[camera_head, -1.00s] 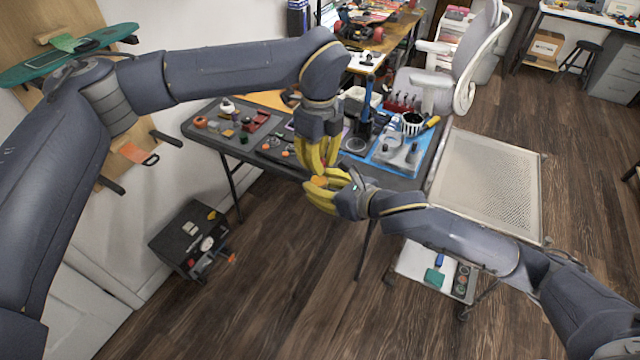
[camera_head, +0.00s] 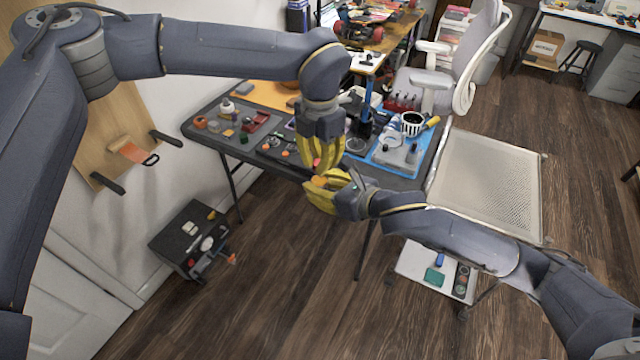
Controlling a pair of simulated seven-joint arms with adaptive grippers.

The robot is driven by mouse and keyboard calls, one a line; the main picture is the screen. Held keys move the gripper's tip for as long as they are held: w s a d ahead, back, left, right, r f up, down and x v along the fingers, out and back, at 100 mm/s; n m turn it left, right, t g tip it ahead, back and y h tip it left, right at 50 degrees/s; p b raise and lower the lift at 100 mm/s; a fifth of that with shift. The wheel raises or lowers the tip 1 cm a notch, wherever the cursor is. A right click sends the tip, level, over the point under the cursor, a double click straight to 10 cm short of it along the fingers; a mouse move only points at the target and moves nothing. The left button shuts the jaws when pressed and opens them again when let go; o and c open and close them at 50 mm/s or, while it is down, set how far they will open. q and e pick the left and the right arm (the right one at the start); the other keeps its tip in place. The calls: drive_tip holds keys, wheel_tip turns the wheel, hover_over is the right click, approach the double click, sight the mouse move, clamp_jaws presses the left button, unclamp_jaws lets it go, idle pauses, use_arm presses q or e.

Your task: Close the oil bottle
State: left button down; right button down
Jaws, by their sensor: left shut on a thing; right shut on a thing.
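My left gripper (camera_head: 318,170) comes down from above with its yellow fingers shut. A small reddish piece (camera_head: 316,162), likely the bottle's cap, shows between them. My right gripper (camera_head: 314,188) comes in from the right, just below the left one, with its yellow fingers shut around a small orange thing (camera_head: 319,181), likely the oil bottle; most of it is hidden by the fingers. The two grippers' fingertips are very close together, in front of the table's front edge. I cannot tell whether the cap touches the bottle.
The dark worktable (camera_head: 225,148) behind the grippers carries a red tray, small parts and a blue mat (camera_head: 432,150) with a striped cup (camera_head: 412,123). A mesh-topped cart (camera_head: 490,185) stands to the right. A black toolbox (camera_head: 185,238) is on the floor at left.

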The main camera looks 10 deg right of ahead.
use_arm(q)
drive_tip(key=m, duration=0.7)
drive_tip(key=shift+m, duration=0.4)
drive_tip(key=m, duration=0.7)
drive_tip(key=c, duration=1.4)
unclamp_jaws()
wheel_tip(320, 180, up, 12)
